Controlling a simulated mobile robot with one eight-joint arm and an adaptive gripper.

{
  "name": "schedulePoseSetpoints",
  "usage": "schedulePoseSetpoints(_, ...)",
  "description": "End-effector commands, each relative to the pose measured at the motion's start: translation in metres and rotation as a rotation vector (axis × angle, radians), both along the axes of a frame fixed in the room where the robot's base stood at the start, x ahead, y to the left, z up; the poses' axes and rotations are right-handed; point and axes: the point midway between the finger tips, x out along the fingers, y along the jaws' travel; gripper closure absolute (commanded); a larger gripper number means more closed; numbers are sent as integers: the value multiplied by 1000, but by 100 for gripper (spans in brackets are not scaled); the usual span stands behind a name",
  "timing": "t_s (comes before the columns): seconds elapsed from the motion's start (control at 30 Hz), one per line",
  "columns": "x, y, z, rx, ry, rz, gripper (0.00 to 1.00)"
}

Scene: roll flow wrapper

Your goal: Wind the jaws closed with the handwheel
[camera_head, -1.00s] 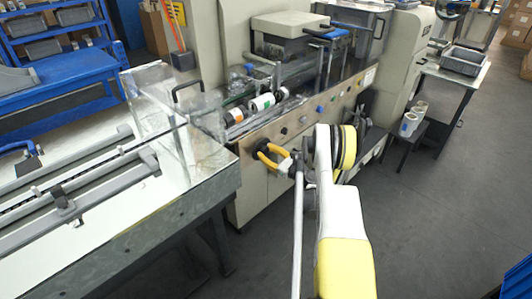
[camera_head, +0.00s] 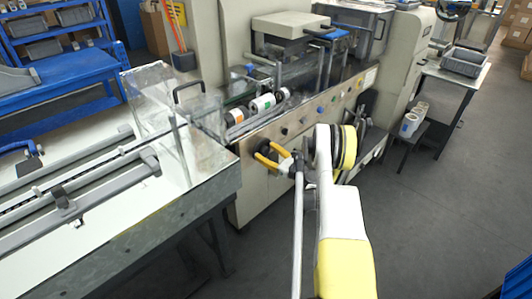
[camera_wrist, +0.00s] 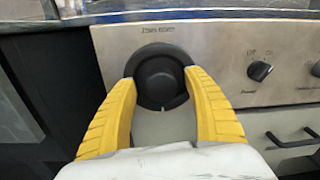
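A round black knob-like handwheel (camera_wrist: 160,77) with a pale mark at its lower edge is on the metal front panel, in the middle of the wrist view. Small lettering above it is too blurred to read. My gripper (camera_wrist: 159,82) has its two yellow fingers apart, one on each side of the handwheel, with the tips overlapping its left and right edges in the picture. I cannot tell whether they touch it. In the head view my gripper (camera_head: 264,151) is at the left part of the machine's front panel, its fingers spread. The jaws cannot be made out.
A smaller black switch (camera_wrist: 260,71) sits right of the handwheel. A drawer handle (camera_wrist: 292,139) is below it. In the head view a conveyor bench (camera_head: 130,235) with a clear guard (camera_head: 165,120) stands left of my gripper. Open grey floor (camera_head: 430,220) lies at the right.

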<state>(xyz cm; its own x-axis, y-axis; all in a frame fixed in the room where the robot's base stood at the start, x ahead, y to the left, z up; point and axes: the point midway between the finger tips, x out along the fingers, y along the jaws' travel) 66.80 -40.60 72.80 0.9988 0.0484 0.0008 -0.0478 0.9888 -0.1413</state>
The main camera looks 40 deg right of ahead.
Motion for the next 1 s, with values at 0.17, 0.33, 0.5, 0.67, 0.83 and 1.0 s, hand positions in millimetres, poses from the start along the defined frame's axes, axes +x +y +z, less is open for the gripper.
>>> schedulePoseSetpoints(0.17, 0, 0, 2, -1, 1, 0, 40)
schedulePoseSetpoints(0.33, 0, 0, 27, -1, 1, 0, 40)
schedulePoseSetpoints(0.5, 0, 0, 63, 0, 1, 0, 40)
schedulePoseSetpoints(0.67, 0, 0, 88, 0, 0, 0, 40)
schedulePoseSetpoints(0.83, 1, 0, 99, 0, 0, 1, 40)
schedulePoseSetpoints(1.0, 1, 0, 100, 0, 0, 1, 40)
